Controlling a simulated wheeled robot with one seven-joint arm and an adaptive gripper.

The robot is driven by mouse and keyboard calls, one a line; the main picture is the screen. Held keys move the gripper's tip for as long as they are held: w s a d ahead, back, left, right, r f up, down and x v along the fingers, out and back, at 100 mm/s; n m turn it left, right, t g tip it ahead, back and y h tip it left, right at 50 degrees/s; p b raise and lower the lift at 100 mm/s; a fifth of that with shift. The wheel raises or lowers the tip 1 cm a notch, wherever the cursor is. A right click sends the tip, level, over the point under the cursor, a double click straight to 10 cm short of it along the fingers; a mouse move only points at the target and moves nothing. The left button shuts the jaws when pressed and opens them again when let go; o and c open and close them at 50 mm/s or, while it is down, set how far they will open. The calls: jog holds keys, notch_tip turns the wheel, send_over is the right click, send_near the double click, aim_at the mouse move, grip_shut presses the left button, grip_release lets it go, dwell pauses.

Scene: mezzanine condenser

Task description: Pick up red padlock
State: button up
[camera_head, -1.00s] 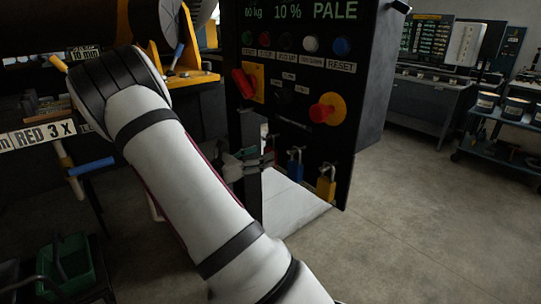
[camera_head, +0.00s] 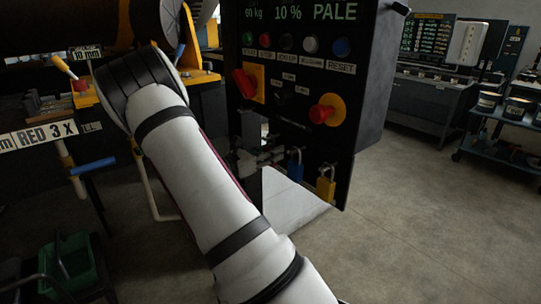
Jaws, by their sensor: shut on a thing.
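My gripper (camera_head: 262,160) is at the lower left of the black control panel (camera_head: 305,190), left of the hanging locks. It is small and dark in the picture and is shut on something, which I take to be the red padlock. I cannot make out the red padlock's body; my gripper and arm cover that spot. A blue padlock (camera_head: 295,171) and a yellow padlock (camera_head: 325,188) hang side by side on the panel, just right of my gripper.
A red rotary switch (camera_head: 244,83) and a red knob on a yellow plate (camera_head: 325,110) stick out above my gripper. A pale sheet (camera_head: 290,198) lies below. A green bin (camera_head: 75,272) is at the lower left. The floor at right is clear up to a cart (camera_head: 505,130).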

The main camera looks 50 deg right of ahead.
jog(key=shift+r, duration=0.1)
jog(key=shift+r, duration=0.55)
jog(key=shift+w+a+r, duration=0.15)
jog(key=shift+a, duration=0.2)
jog(key=b+v, duration=0.1)
jog(key=v, duration=1.6)
jog(key=shift+a, duration=0.15)
jog(key=shift+r, duration=0.25)
jog(key=r+v, duration=0.1)
jog(key=v, duration=0.6)
jog(key=shift+w+a+r+p, duration=0.2)
jog(key=shift+r+p, duration=0.15)
jog(key=shift+p, duration=0.1)
